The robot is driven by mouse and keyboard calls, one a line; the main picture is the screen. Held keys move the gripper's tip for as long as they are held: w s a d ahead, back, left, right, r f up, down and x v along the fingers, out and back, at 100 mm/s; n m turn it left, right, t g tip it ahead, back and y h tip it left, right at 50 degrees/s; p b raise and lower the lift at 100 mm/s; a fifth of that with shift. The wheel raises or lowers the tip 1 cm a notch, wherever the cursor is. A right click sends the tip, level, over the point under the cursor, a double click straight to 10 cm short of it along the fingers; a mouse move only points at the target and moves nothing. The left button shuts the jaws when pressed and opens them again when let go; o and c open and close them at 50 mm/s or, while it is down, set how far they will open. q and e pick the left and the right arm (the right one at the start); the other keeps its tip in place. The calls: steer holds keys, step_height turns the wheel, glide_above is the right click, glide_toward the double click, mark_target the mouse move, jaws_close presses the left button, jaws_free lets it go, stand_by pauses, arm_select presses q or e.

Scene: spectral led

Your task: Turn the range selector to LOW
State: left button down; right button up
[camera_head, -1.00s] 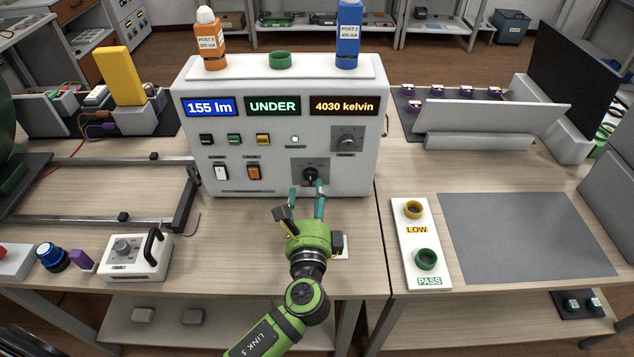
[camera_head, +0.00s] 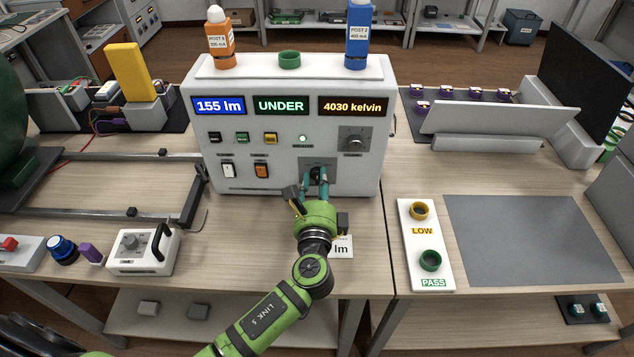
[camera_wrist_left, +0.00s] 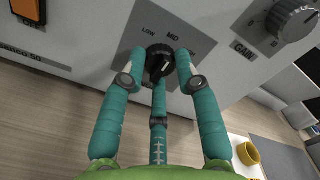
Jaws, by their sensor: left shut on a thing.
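The range selector is a black knob (camera_head: 318,171) on a grey plate low on the right of the white instrument's front. In the left wrist view the knob (camera_wrist_left: 159,59) sits below the printed words LOW and MID; which mark it points to I cannot tell. My left gripper (camera_head: 315,184), green with teal fingers, reaches it from the front. Its fingers are closed around the knob, one on each side and one below, and hide part of it. The white instrument (camera_head: 235,149) shows 155 lm, UNDER and 4030 kelvin. My right gripper is not in view.
A second knob (camera_head: 354,138), labelled GAIN in the left wrist view, sits above right of the selector. Rocker switches (camera_head: 262,170) are to its left. A card marked lm (camera_head: 341,247) lies near my wrist. A white LOW/PASS board (camera_head: 423,275) lies to the right.

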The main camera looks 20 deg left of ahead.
arm_select(q)
steer(key=n+b, duration=0.3)
steer(key=n, duration=0.1)
steer(key=shift+f, duration=0.2)
steer(key=n+b, duration=0.2)
steer(key=n, duration=0.1)
steer(key=shift+b, duration=0.35)
steer(key=shift+r+n+b, duration=0.2)
steer(key=shift+n+b, duration=0.6)
steer(key=shift+n, duration=0.7)
steer(key=c, duration=0.9)
jaws_free()
